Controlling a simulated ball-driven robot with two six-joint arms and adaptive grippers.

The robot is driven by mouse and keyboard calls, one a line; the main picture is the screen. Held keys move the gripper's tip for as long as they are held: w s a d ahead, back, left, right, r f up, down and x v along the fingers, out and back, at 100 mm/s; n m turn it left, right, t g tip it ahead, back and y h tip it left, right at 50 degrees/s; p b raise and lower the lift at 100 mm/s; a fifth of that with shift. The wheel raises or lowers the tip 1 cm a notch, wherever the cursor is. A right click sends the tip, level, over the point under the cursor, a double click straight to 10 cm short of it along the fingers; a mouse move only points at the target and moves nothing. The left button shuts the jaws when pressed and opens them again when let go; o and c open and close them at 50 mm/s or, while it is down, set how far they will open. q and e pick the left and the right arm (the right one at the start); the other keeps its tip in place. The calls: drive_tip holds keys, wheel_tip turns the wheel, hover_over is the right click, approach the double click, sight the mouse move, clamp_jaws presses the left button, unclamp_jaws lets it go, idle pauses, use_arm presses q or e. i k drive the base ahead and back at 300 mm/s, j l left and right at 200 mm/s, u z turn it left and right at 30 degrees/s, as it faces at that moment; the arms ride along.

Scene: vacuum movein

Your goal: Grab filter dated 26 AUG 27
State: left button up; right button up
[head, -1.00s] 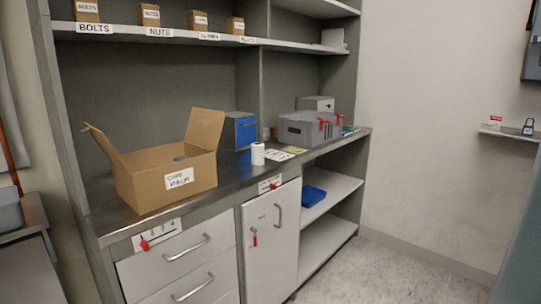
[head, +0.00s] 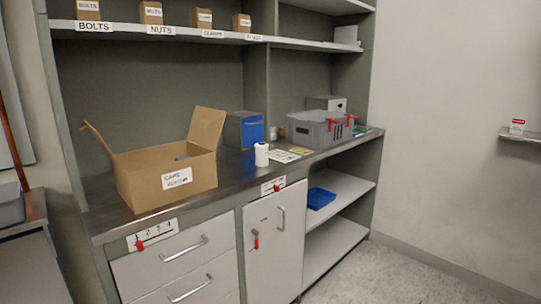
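No filter with a readable date shows in the head view. An open cardboard box (head: 140,186) with a handwritten white label stands on the left of the metal counter (head: 235,182); its inside is mostly hidden. A white cylinder (head: 262,155) stands upright on the counter near its front edge. I cannot tell whether it is a filter, and no date can be read on it. Neither of my grippers is in view.
A blue-fronted box (head: 245,129) and a grey crate with red clips (head: 318,130) stand at the back. Papers (head: 285,156) lie between. Below are drawers (head: 180,262), a shut cabinet door (head: 275,245) and open shelves with a blue tray (head: 319,198). Floor at right is clear.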

sight(261, 149)
drive_tip(key=i+u, duration=0.2)
drive_tip(key=u, duration=0.25)
drive_tip(key=i+l+u, duration=0.15)
drive_tip(key=u, duration=0.25)
